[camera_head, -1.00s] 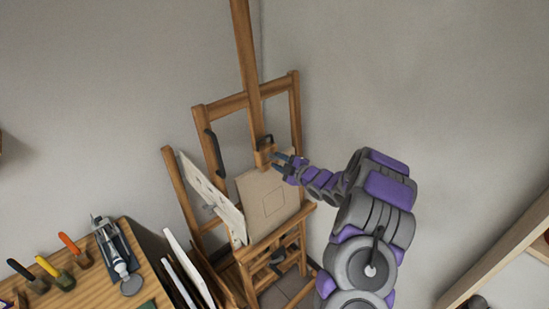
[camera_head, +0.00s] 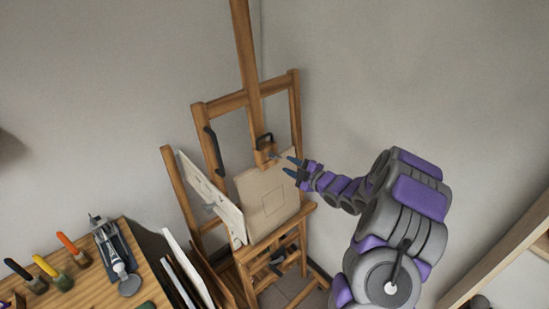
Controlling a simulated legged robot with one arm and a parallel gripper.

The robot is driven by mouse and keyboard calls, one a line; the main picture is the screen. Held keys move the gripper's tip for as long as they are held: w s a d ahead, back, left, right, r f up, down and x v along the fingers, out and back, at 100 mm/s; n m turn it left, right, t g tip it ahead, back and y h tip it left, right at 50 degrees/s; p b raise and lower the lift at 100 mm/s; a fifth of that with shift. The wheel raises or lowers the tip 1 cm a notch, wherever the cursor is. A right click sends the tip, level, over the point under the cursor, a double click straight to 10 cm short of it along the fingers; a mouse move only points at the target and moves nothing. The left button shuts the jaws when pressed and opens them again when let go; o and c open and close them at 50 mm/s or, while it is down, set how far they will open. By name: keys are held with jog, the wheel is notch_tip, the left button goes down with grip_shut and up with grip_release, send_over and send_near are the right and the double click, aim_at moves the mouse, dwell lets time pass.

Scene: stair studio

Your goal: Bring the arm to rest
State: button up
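My arm reaches in from the lower right. My gripper (camera_head: 292,167) is at its left end, in front of the upper right part of the board on the easel. The two dark fingers are apart with nothing seen between them. The wooden easel (camera_head: 224,103) stands in the corner, with a tan board (camera_head: 262,189) on its ledge. A wooden clamp block with a dark handle (camera_head: 265,142) sits on the mast above the board, left of my gripper and apart from it.
A wooden worktop (camera_head: 84,287) at lower left holds a blue-grey tool (camera_head: 114,255) and several colored-handled tools (camera_head: 73,249). Panels (camera_head: 187,263) lean between worktop and easel. A wooden frame edge (camera_head: 500,258) is at lower right. The space above my arm is clear.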

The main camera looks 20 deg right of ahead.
dwell(0.4)
jog(key=s+a+f+m+g+h+b, duration=0.1)
jog(key=s+a+m+g+b, duration=0.3)
jog(key=s, duration=1.2)
jog(key=s+a+f+m+g+h+b, duration=0.1)
jog(key=s+a+m+g+b, duration=0.3)
jog(key=s+a, duration=0.5)
jog(key=s+a+f+m+g+h+b, duration=0.1)
jog(key=s+a+m+g+h+b, duration=0.2)
jog(key=s, duration=2)
jog(key=a+m+g+b, duration=0.2)
jog(key=a+m+g, duration=0.2)
jog(key=g, duration=0.2)
jog(key=shift+h, duration=0.3)
jog(key=shift+a+f, duration=0.1)
